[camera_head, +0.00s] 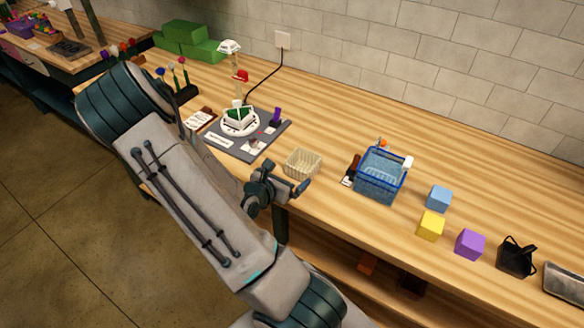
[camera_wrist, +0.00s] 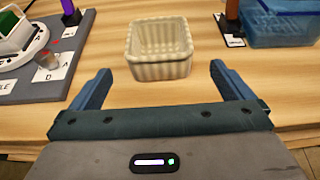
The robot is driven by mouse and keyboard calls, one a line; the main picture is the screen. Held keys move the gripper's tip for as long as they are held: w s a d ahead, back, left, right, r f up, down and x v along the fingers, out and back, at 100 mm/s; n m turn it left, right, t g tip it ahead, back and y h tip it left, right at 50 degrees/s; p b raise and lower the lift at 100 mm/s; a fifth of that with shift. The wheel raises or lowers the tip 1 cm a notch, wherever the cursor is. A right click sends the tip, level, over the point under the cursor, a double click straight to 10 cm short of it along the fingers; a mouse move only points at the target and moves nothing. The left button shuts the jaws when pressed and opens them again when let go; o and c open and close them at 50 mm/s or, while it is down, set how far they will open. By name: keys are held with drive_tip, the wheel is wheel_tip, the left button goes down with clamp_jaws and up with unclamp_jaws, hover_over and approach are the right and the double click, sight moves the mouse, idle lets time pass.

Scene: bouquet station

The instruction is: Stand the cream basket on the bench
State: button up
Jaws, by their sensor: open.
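The cream basket (camera_head: 302,163) stands upright on the wooden bench (camera_head: 335,195), near its front edge. It is a small, ribbed, square container, and it looks empty. In the wrist view the basket (camera_wrist: 160,48) lies straight ahead, just beyond my fingertips and between their lines. My gripper (camera_wrist: 160,75) is open and empty, with its two blue fingers spread on either side. In the head view my gripper (camera_head: 285,188) is at the bench's front edge, just in front of the basket. It appears apart from the basket.
A grey mat (camera_head: 222,140) with a white round stand is left of the basket. Bench behind the basket is clear.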

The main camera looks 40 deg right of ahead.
drive_tip(key=shift+s+a+r, duration=0.15)
drive_tip(key=shift+a+r, duration=0.15)
drive_tip(key=shift+a, duration=0.35)
drive_tip(key=s+a+r+m+y, duration=0.3)
drive_tip(key=a+r+m+y, duration=0.1)
drive_tip(key=a+r+m, duration=0.3)
drive_tip(key=s+a+r+m+y, duration=0.3)
drive_tip(key=a+r+m, duration=0.3)
drive_tip(key=a+r, duration=0.2)
drive_tip(key=s+a+r+m+t+y, duration=0.1)
drive_tip(key=s+a+r+m+y, duration=0.1)
drive_tip(key=a+r+m+y, duration=0.4)
drive_tip(key=a+r+m, duration=0.1)
drive_tip(key=a+r, duration=0.1)
drive_tip(key=a, duration=0.2)
drive_tip(key=shift+s+a+m, duration=0.3)
drive_tip(key=shift+s+a, duration=0.1)
drive_tip(key=shift+d, duration=0.1)
